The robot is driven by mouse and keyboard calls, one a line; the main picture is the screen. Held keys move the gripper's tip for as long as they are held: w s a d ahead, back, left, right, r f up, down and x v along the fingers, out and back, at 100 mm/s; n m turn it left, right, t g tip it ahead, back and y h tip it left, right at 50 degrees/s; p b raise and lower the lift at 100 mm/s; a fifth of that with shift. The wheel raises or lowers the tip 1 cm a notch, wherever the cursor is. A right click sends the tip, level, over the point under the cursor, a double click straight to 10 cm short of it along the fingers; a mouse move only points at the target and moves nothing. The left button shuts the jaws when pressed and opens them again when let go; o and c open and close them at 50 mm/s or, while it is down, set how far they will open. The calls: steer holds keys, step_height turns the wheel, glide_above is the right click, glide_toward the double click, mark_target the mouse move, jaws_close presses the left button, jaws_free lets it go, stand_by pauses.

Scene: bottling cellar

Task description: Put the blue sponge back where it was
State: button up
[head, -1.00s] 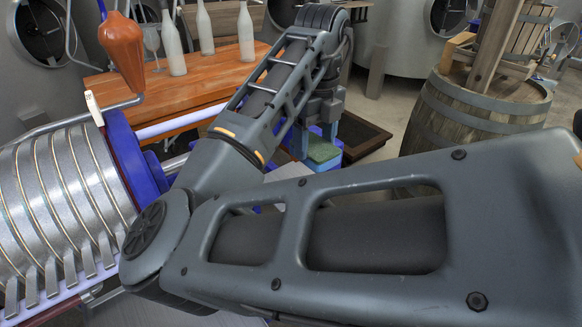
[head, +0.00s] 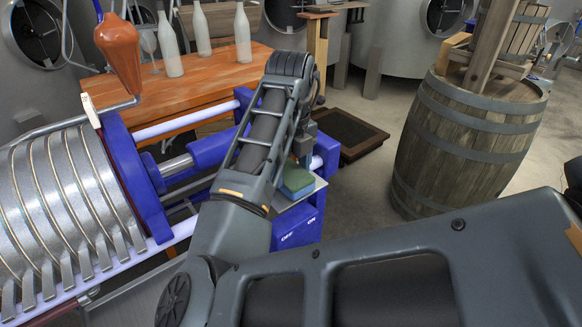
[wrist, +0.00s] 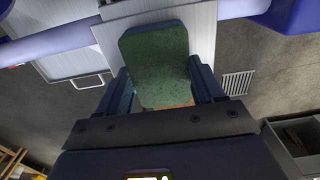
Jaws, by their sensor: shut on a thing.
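The sponge (head: 296,180) has a green pad on top and a blue body below. My gripper (head: 304,150) is shut on it; in the head view my arm hides part of both. In the wrist view the sponge's green face (wrist: 155,55) lies between the two fingers of my gripper (wrist: 161,88). The sponge is over a pale flat plate (head: 289,221) at the blue end of the press; the plate also shows in the wrist view (wrist: 201,45). I cannot tell whether the sponge touches it.
The press has a blue frame (head: 130,180), pale rails and ribbed metal plates (head: 60,215) at left. A wooden table (head: 120,95) with white bottles (head: 168,45) stands behind. A barrel (head: 465,140) stands at right. A dark tray (head: 345,135) lies on the floor, with bare floor around it.

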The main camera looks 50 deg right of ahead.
mark_target(291, 173)
steer(key=shift+f, duration=0.2)
steer(key=o, duration=1)
steer(key=shift+r, duration=0.1)
step_height(291, 173, up, 12)
steer(key=shift+r+p, duration=0.15)
steer(key=shift+p, duration=0.2)
